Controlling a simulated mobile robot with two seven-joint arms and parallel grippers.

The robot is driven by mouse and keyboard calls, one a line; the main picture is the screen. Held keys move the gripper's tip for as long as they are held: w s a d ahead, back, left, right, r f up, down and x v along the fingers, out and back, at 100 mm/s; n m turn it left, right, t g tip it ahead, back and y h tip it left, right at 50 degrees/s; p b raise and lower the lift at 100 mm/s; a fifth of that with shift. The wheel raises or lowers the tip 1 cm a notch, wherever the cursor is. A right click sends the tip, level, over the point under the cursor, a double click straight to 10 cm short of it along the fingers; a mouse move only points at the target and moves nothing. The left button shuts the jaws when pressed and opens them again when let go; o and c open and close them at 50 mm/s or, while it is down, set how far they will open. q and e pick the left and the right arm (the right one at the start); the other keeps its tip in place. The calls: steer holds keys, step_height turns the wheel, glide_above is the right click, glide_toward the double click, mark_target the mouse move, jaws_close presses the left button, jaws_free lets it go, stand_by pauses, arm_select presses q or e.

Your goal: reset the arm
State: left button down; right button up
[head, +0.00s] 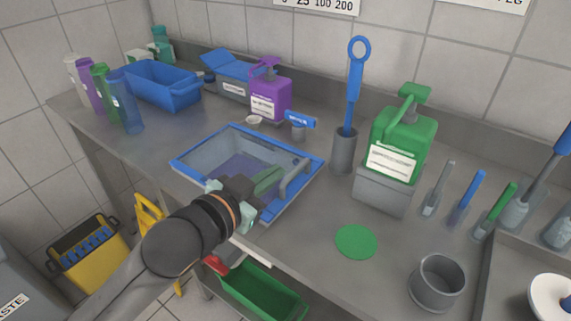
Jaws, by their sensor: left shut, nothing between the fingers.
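My left arm comes in from the lower left of the head view. Its gripper (250,193) is over the near edge of the blue-rimmed sink basin (296,200). The fingers are shut and nothing shows between them. The gripper hides part of the basin's near side. My right gripper is not in view.
A blue tub (163,85) stands at the back left. A green disc (356,241) and a grey cup (437,283) are on the right counter.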

arm_select(q)
steer(key=shift+v, duration=0.9)
steer(key=s+a+f+n+g+y, duration=0.2)
steer(key=s+a+f+g, duration=0.1)
steer(key=s+a+f, duration=0.5)
steer(key=s+a+f+n+g+y, duration=0.35)
steer(key=s+f, duration=0.25)
steer(key=f, duration=0.3)
steer(key=s+a+f+n+g+y, duration=0.1)
steer(key=s+a+f+g+y, duration=0.15)
steer(key=s+a+f, duration=0.45)
steer(key=w+d+f+t+h+p, duration=0.2)
steer(key=w+d+f+t+p, duration=0.1)
steer(key=d+f+p, duration=0.3)
steer(key=shift+w+f+t+h+p, duration=0.15)
steer(key=shift+f+t+h+p, duration=0.25)
steer(key=shift+t, duration=0.5)
steer(key=shift+r, duration=0.1)
